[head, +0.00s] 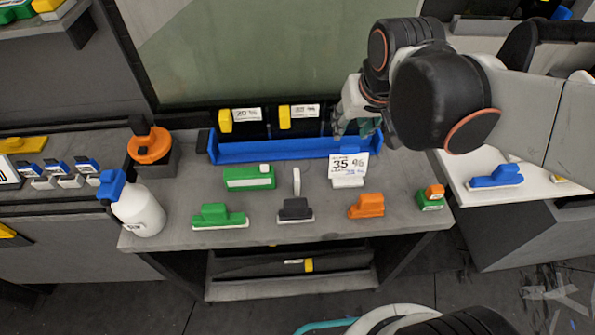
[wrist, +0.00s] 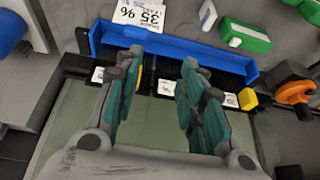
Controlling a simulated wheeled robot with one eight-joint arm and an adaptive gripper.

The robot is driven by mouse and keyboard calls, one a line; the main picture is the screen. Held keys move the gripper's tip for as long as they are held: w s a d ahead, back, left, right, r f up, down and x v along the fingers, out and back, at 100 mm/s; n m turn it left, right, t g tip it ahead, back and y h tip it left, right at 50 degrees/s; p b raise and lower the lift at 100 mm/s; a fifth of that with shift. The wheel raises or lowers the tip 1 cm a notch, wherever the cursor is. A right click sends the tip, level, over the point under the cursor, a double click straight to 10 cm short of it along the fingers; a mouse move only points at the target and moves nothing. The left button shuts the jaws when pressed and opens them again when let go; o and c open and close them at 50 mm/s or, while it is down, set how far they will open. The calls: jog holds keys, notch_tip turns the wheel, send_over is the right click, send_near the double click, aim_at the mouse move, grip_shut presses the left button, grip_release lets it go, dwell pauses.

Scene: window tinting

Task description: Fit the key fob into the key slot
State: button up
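I cannot tell for sure which thing is the key fob or which is the key slot. A small green block with an orange top (head: 431,197) sits at the right front corner of the grey bench; its details are too small to read. My gripper (head: 357,126) is over the right end of the blue tray at the back of the bench, partly hidden by my arm. In the wrist view, the teal fingers of my gripper (wrist: 163,62) are spread apart with nothing held between them. The blue tray (wrist: 228,68) and white labels show beyond and between them.
A white "35 %" card (head: 348,165) stands before the blue tray (head: 270,151). Green, dark and orange hand tools line the bench front. A white spray bottle (head: 138,208) and an orange-ringed black item (head: 149,147) stand left. A glass pane (head: 250,50) rises behind.

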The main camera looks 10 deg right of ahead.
jog(key=w+a+f+g+p, duration=0.2)
jog(key=w+a+f, duration=0.4)
jog(key=w, duration=0.3)
jog(key=g+b, duration=0.2)
jog(key=g, duration=0.1)
send_over(296, 172)
jog(key=shift+h, duration=0.3)
jog(key=f, duration=0.5)
jog(key=shift+w+f, duration=0.25)
jog(key=shift+f, duration=0.05)
jog(key=shift+s+a+f, duration=0.1)
jog(key=shift+s+f, duration=0.1)
jog(key=shift+f, duration=0.1)
notch_tip(296, 172, down, 8)
jog(key=shift+s+b, duration=0.1)
jog(key=shift+b, duration=1)
jog(key=shift+s+f+b, duration=0.15)
jog(key=shift+f+b, duration=1)
jog(key=shift+f, duration=1.55)
jog(key=shift+d, duration=0.2)
jog(key=shift+r, duration=0.1)
jog(key=shift+c, duration=0.3)
grip_shut()
